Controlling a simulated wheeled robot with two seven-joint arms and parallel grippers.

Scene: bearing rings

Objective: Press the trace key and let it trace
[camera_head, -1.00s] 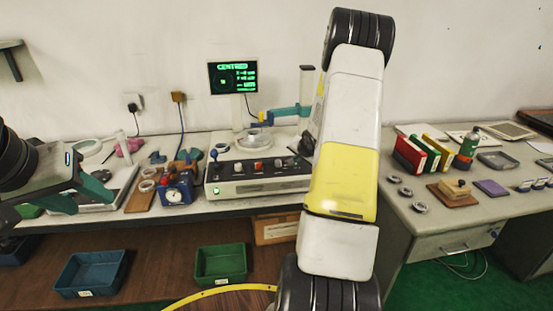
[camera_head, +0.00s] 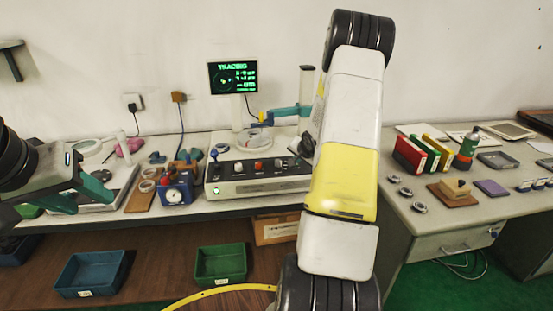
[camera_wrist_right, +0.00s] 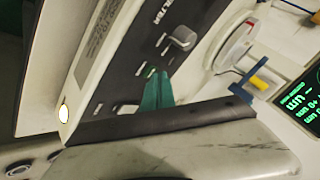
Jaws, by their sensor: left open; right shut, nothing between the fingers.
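The measuring machine (camera_head: 258,186) has a dark front panel with several knobs and keys, and a round table (camera_head: 254,140) with a ring on top under a blue-and-yellow probe (camera_head: 263,117). Its screen (camera_head: 233,77) reads "TRACING". In the right wrist view, my right gripper (camera_wrist_right: 157,88) is shut and empty, its green fingertips down at the panel beside a small lit green mark. The fingertips hide the key under them, so I cannot tell whether they press it. My left gripper (camera_head: 90,200) is open and empty at the left of the bench.
A blue gauge box (camera_head: 176,190) and a brown board (camera_head: 140,196) stand left of the machine. A blue bin (camera_head: 92,272) and a green bin (camera_head: 220,264) sit below. The right desk holds rings (camera_head: 420,208), coloured binders and a bottle (camera_head: 466,148).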

